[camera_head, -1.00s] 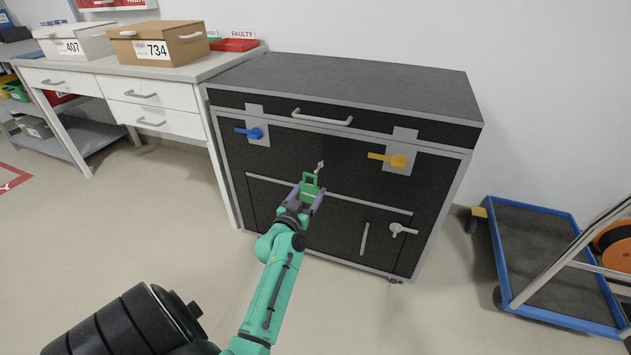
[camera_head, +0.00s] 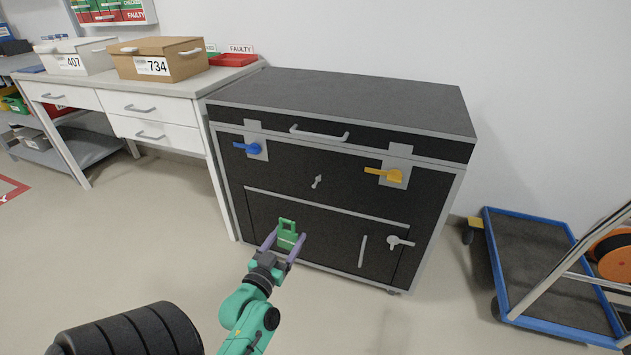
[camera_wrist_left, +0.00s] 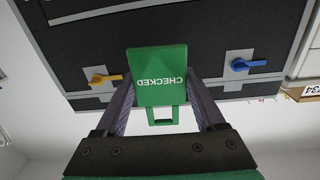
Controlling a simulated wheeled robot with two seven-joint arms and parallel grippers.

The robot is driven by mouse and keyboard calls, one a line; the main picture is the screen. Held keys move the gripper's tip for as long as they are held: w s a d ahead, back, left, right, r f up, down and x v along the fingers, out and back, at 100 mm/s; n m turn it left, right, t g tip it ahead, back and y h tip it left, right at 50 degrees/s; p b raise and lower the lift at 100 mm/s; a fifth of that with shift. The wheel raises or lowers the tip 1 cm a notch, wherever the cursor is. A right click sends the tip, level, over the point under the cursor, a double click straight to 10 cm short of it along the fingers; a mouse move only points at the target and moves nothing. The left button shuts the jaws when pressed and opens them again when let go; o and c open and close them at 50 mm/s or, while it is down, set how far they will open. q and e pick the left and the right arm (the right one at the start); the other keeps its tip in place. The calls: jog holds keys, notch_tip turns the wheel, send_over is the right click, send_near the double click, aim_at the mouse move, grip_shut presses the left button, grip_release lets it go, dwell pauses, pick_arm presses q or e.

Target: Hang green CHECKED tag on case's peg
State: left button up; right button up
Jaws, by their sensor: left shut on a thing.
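My left gripper (camera_head: 287,243) is shut on the green CHECKED tag (camera_head: 287,232) and holds it in front of the lower part of the black case (camera_head: 340,135). The tag's open loop points up in the head view. The tag (camera_wrist_left: 158,77) also shows in the left wrist view, its lettering upside down between the two fingers. The small grey peg (camera_head: 317,181) sticks out of the case's front, above and to the right of the tag. The tag is apart from the peg. My right gripper is not in view.
The case front carries a blue latch (camera_head: 249,148), a yellow latch (camera_head: 385,175) and a grey handle (camera_head: 400,241). A white desk (camera_head: 180,92) with two boxes stands left. A blue-framed cart (camera_head: 550,265) stands right. Floor between case and cart is clear.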

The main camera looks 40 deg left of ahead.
pick_arm(q)
jog(key=w+a+n, duration=0.2)
jog(key=w+n, duration=0.1)
jog(key=w, duration=0.8)
jog(key=b, duration=0.4)
send_near(323, 188)
jog(key=shift+w, duration=1.8)
jog(key=shift+w+a+r+y+b, duration=0.2)
jog(key=shift+w+a+b, duration=0.1)
jog(key=shift+w, duration=0.15)
jog(key=shift+w+a+r+y+b, duration=0.15)
jog(key=shift+w+a+y, duration=0.05)
jog(key=shift+w+a, duration=0.2)
jog(key=shift+w+a+f+b, duration=0.15)
jog(key=shift+w+f+b, duration=0.3)
jog(key=shift+w, duration=0.25)
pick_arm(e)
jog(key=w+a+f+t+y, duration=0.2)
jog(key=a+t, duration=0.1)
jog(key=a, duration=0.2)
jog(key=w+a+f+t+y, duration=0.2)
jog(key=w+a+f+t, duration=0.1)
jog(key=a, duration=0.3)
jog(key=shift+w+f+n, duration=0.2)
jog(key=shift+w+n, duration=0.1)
pick_arm(q)
jog(key=o, duration=1.4)
jog(key=shift+o, duration=0.2)
